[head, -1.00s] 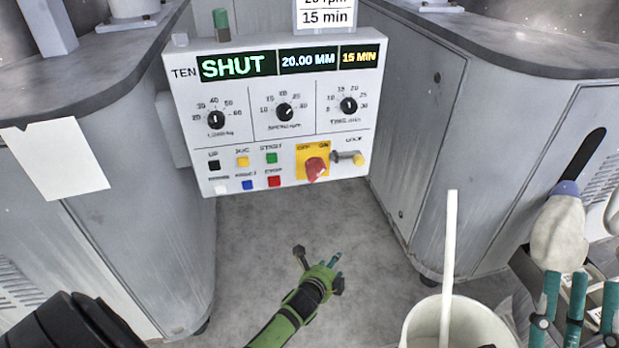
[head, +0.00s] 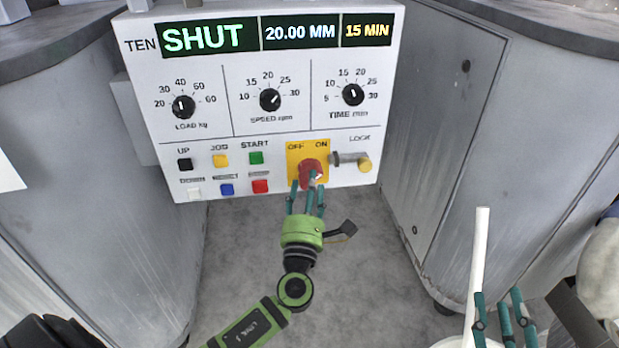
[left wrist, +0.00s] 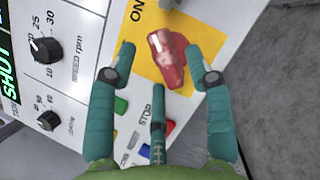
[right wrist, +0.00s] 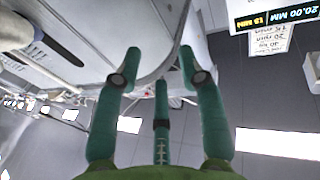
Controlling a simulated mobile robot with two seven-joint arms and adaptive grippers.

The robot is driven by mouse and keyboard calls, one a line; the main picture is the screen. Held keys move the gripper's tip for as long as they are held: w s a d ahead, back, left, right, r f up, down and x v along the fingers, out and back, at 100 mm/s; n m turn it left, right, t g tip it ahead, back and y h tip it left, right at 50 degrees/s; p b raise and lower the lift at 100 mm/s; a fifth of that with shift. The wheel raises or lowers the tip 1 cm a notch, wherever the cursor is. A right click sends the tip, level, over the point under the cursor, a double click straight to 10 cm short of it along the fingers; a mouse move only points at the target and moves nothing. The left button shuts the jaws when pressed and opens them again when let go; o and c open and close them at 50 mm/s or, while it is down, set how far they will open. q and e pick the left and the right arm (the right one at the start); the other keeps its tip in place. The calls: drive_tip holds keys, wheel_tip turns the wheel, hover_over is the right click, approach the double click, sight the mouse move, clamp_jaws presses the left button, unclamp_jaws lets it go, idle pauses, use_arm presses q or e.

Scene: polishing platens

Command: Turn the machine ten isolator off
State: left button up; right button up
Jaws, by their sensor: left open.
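The machine ten control panel (head: 225,130) faces me, its display reading SHUT, 20.00 MM and 15 MIN. The isolator is a red rotary handle (head: 311,172) on a yellow plate (head: 294,160) marked OFF and ON. In the left wrist view the red handle (left wrist: 168,58) lies between my open fingers, and I cannot tell if they touch it. My left gripper (head: 308,186) is in front of the handle, coming from below. The handle's lower part is partly hidden by the fingers. My right gripper (head: 500,298) is at the lower right, open and empty, also in its wrist view (right wrist: 158,68).
A lock with a yellow end (head: 364,165) sits right of the isolator. Coloured push buttons, including a green START button (head: 256,158), lie left of it. Grey cabinets (head: 440,120) flank the panel. A pale rod (head: 480,250) stands near my right gripper.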

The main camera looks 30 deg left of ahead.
use_arm(q)
drive_tip(key=shift+x, duration=1.6)
clamp_jaws()
use_arm(e)
drive_tip(key=shift+s+a+r+t+y, duration=0.2)
drive_tip(key=shift+r+t, duration=0.15)
drive_tip(key=shift+r, duration=0.25)
drive_tip(key=shift+s+a+r+t+y, duration=0.1)
drive_tip(key=shift+r+t+y, duration=0.1)
drive_tip(key=shift+r+t, duration=0.3)
drive_tip(key=shift+r, duration=0.15)
